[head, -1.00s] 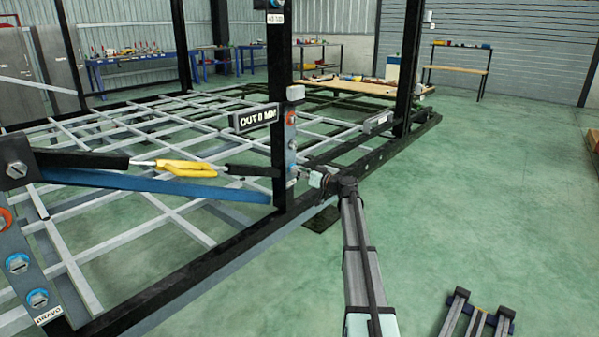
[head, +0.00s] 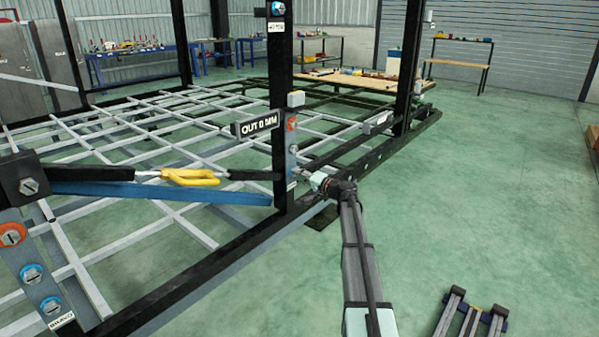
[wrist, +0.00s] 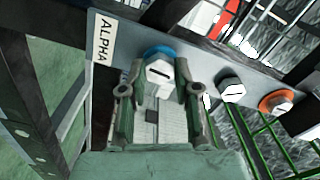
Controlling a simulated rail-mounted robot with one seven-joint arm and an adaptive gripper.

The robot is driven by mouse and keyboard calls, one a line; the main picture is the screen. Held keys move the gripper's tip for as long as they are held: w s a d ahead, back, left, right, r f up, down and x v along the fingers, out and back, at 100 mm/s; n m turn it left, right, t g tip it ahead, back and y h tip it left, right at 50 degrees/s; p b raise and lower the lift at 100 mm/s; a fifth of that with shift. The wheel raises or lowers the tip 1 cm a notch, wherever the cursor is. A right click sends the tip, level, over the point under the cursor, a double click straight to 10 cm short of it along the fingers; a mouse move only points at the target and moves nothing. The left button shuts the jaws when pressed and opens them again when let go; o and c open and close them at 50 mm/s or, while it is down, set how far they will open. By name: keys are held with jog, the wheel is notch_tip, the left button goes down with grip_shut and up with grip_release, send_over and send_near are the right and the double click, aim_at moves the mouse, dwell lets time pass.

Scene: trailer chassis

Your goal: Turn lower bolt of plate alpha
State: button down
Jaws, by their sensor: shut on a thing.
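Plate alpha (head: 291,150) is a grey strip on the black post, with an ALPHA label (wrist: 102,39) at its lower end in the wrist view. The lower bolt (wrist: 159,72) is a pale hex head with a slot and a blue ring, nearest that label. My gripper (wrist: 159,80) has its two fingers on either side of this head, shut on it. In the head view my gripper (head: 303,176) is at the plate's lower end and hides the lower bolt. The middle bolt (wrist: 231,89) and the upper bolt with an orange ring (wrist: 276,102) are clear of the fingers.
A sign reading OUT 0 MM (head: 257,124) sticks out left of the post. A yellow-handled turnbuckle (head: 190,177) and a blue bar (head: 170,190) run left to plate bravo (head: 37,270). The green floor (head: 480,190) at right is mostly free.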

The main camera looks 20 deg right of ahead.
jog(key=shift+s+d+m+p, duration=0.1)
jog(key=shift+s+m+p, duration=0.05)
jog(key=shift+m+p, duration=13.55)
jog(key=shift+m+b, duration=0.5)
jog(key=shift+m, duration=0.1)
jog(key=c, duration=0.8)
grip_release()
jog(key=shift+c, duration=0.2)
